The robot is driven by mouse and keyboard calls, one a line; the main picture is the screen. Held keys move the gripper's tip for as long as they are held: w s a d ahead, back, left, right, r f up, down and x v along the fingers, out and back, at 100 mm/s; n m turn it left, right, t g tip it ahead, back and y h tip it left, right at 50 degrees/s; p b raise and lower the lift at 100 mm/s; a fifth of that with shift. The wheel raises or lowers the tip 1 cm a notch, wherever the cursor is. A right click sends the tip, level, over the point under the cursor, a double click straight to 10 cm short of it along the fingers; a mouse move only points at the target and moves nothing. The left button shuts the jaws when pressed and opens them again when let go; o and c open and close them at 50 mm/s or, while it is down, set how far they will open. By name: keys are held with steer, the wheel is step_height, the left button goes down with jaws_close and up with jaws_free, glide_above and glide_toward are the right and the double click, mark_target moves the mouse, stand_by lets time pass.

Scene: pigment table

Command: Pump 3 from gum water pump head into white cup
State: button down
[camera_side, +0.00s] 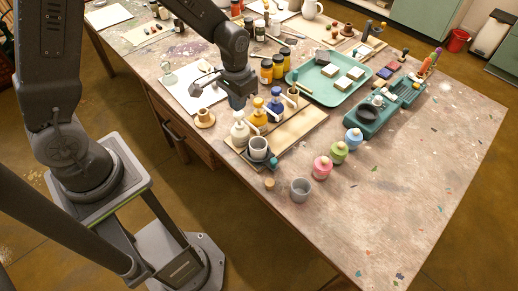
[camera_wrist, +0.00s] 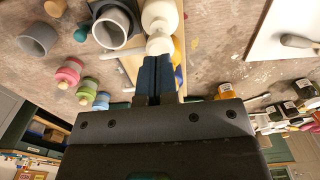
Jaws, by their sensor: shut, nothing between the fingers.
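A white pump bottle (camera_side: 240,132) stands on a wooden board, with its white pump head (camera_side: 238,115) on top; no readable label shows which liquid it holds. The head also shows in the wrist view (camera_wrist: 159,45). My gripper (camera_side: 237,103) is shut and empty, pointing down just above this head; I cannot tell whether it touches. In the wrist view my fingertips (camera_wrist: 160,60) are together beside the head. The white cup (camera_side: 258,145) stands in a dark holder in front of the bottle; it also shows in the wrist view (camera_wrist: 113,28). Its contents are not clear.
Yellow (camera_side: 258,109) and blue (camera_side: 275,101) pump bottles stand close behind on the same board (camera_side: 305,121). A grey cup (camera_side: 300,190) and pink (camera_side: 321,168), green (camera_side: 338,152) and blue (camera_side: 353,139) jars stand to the right. The table's front right is clear.

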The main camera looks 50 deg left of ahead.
mark_target(239, 113)
steer(key=shift+f, duration=1.55)
steer(key=shift+r, duration=1.85)
steer(key=shift+f, duration=0.1)
steer(key=shift+f, duration=1.75)
steer(key=shift+r, duration=1.85)
steer(key=shift+f, duration=0.2)
